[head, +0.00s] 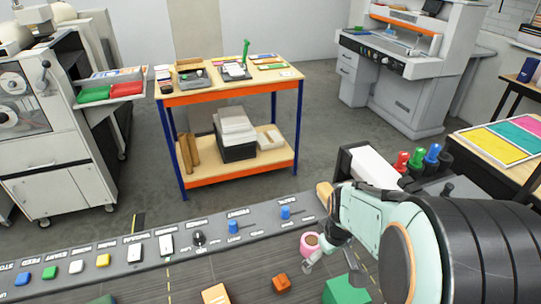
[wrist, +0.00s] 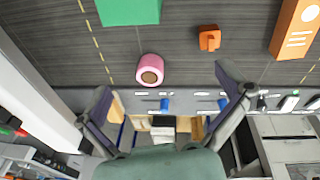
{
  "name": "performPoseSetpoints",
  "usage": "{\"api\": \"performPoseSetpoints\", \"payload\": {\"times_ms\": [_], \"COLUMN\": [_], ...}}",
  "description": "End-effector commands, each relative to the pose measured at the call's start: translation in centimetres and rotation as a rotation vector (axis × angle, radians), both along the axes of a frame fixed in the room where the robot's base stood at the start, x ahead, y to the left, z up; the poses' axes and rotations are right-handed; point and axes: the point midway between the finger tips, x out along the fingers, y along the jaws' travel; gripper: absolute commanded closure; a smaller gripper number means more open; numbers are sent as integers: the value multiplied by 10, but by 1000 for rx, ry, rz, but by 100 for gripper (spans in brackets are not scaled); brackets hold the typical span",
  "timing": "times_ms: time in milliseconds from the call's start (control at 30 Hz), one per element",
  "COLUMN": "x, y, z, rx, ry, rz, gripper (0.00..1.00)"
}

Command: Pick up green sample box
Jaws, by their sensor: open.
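The green sample box (head: 345,291) is a plain green block on the dark work surface, cut off by the bottom edge of the head view. It also shows in the wrist view (wrist: 129,11), at the top and cut off by that edge. My gripper (head: 331,262) is open and empty above the surface, close to the box in the head view. In the wrist view my gripper's fingers (wrist: 165,83) are spread wide, and the box lies beyond the fingertips, apart from them.
A pink roll (wrist: 150,70) lies near the fingers, between box and control panel (head: 166,245). A small orange block (wrist: 209,40) and a larger orange box (wrist: 297,28) lie to the right in the wrist view. Red, green and blue bottles (head: 417,158) stand behind my arm.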

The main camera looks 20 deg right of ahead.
Motion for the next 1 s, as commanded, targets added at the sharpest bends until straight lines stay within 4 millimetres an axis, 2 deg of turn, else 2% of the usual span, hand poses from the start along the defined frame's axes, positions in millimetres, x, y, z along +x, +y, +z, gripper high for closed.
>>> {"api": "performPoseSetpoints", "payload": {"times_ms": [33, 100, 200, 367, 600, 800, 1000], "x": [-10, -24, -42, -47, -46, -46, -46], "y": [-17, -30, -41, -45, -44, -45, -45], "z": [-20, -41, -59, -73, -112, -127, -127], "rx": [26, 60, 95, 101, 102, 99, 99], "ry": [52, 106, 154, 160, 159, 156, 155], "rz": [-63, -126, -188, -211, -209, -209, -208], "gripper": [0, 0, 0, 0, 0, 0, 0]}}
